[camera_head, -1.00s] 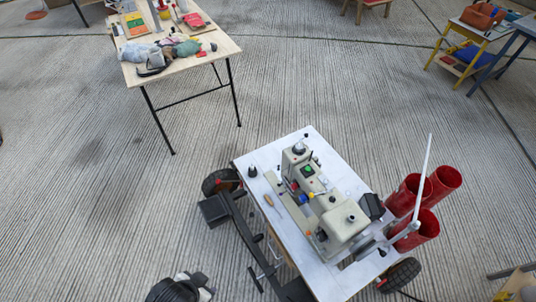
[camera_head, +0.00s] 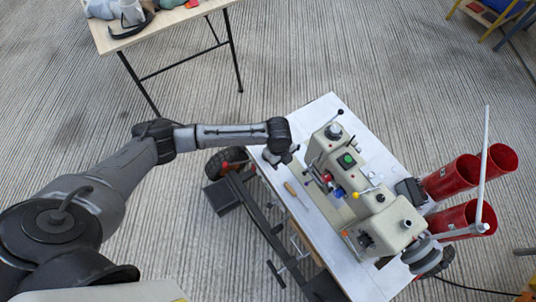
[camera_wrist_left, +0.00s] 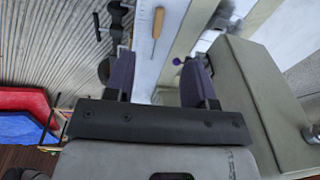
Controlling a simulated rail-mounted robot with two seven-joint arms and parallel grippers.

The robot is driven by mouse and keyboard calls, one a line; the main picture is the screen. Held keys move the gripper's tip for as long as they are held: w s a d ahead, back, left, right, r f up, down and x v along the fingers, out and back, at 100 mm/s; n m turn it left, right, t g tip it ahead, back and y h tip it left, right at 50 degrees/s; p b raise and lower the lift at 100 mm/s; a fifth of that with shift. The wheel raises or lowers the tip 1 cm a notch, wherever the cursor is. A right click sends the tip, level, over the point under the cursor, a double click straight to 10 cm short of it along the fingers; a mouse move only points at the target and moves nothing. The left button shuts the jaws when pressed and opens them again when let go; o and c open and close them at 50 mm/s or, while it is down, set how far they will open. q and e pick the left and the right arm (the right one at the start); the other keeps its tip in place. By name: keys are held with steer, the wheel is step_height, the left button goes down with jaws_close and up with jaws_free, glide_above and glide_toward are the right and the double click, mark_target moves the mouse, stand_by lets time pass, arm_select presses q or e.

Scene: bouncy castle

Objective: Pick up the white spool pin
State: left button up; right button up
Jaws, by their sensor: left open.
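A beige sewing machine (camera_head: 346,160) stands on a white-topped cart (camera_head: 330,110) in the head view. I cannot single out a white spool pin for sure; a small pale round piece (camera_head: 371,175) lies behind the machine. My left gripper (camera_head: 289,157) hangs over the cart's left side, beside the machine head. In the left wrist view, the left gripper (camera_wrist_left: 160,72) is open, its two purple-padded fingers apart with nothing held between them. The white cart top (camera_wrist_left: 145,60) shows between and beyond the fingers. My right gripper is not in view.
A wooden-handled tool (camera_head: 297,194) lies on the cart's left side and shows in the wrist view (camera_wrist_left: 157,22). Red tubes (camera_head: 455,178) and a long white rod (camera_head: 485,150) stand at the cart's right. The machine body (camera_wrist_left: 245,100) is close right of the gripper.

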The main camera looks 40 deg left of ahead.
arm_select(q)
steer(key=w+a+y+b, duration=0.1)
steer(key=w+a+b, duration=0.1)
steer(key=w+a, duration=0.6)
steer(key=shift+m, duration=0.4)
steer(key=f+b, duration=0.1)
steer(key=f, duration=0.1)
steer(key=s+a+f+b, duration=0.1)
steer(key=f, duration=0.1)
steer(key=s+a+f+b, duration=0.1)
steer(key=f, duration=0.1)
steer(key=shift+a+f, duration=0.1)
steer(key=shift+a, duration=0.15)
steer(key=shift+f+b, duration=0.45)
steer(key=shift+f, duration=0.2)
steer(key=shift+s+d+f+b, duration=0.1)
steer(key=shift+s+f+b, duration=0.1)
steer(key=shift+f+b, duration=0.95)
steer(key=shift+s+f+b, duration=0.2)
steer(key=shift+f+b, duration=0.4)
steer(key=shift+f, duration=0.9)
steer(key=shift+c, duration=0.8)
jaws_close()
